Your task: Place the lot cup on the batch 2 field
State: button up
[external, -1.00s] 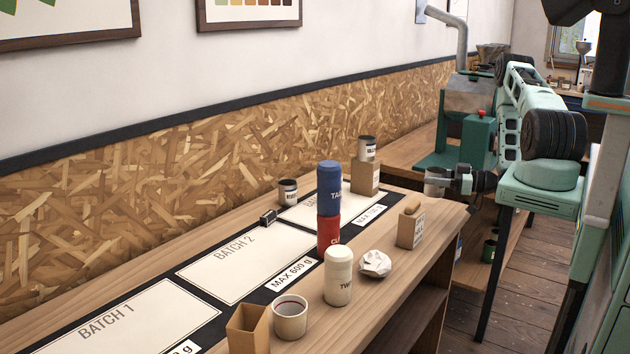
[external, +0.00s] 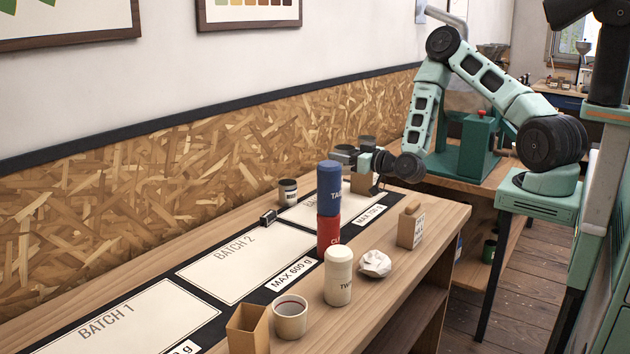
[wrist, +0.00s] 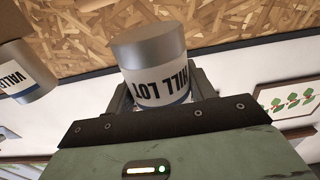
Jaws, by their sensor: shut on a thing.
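The lot cup (wrist: 155,75) is a grey cup with a white label reading "HILL LOT". In the wrist view it sits between the fingers of my gripper (wrist: 160,95), which is shut on it. In the external view my gripper (external: 360,156) is above the far end of the bench, behind the blue canister; the cup is small and hard to separate from the fingers there. The batch 2 field (external: 222,272) is a pale rectangle in the middle of the dark mat, with no cup on it. It lies nearer the camera than my gripper.
A blue canister (external: 328,182) stands on a red one (external: 328,238) at the mat's front edge. A white canister (external: 338,280), crumpled paper (external: 375,264) and white cup (external: 290,318) stand in front. A small grey cup (external: 288,191) stands behind. The batch 1 field (external: 140,322) is clear.

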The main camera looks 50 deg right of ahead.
dwell(0.3)
jog(key=s+d+f+n+y+p, duration=0.1)
jog(key=s+d+f+y, duration=0.15)
jog(key=s+d, duration=0.4)
jog(key=s+d+f+n+y, duration=0.1)
jog(key=s+d+f+y, duration=0.2)
jog(key=s, duration=0.6)
jog(key=s+d+n, duration=0.1)
jog(key=s, duration=0.7)
jog(key=shift+s+d+r+n+g, duration=0.2)
jog(key=shift+s+r+n+g, duration=0.1)
jog(key=shift+s+g, duration=0.1)
jog(key=shift+w+f, duration=0.1)
jog(key=shift+f, duration=4.7)
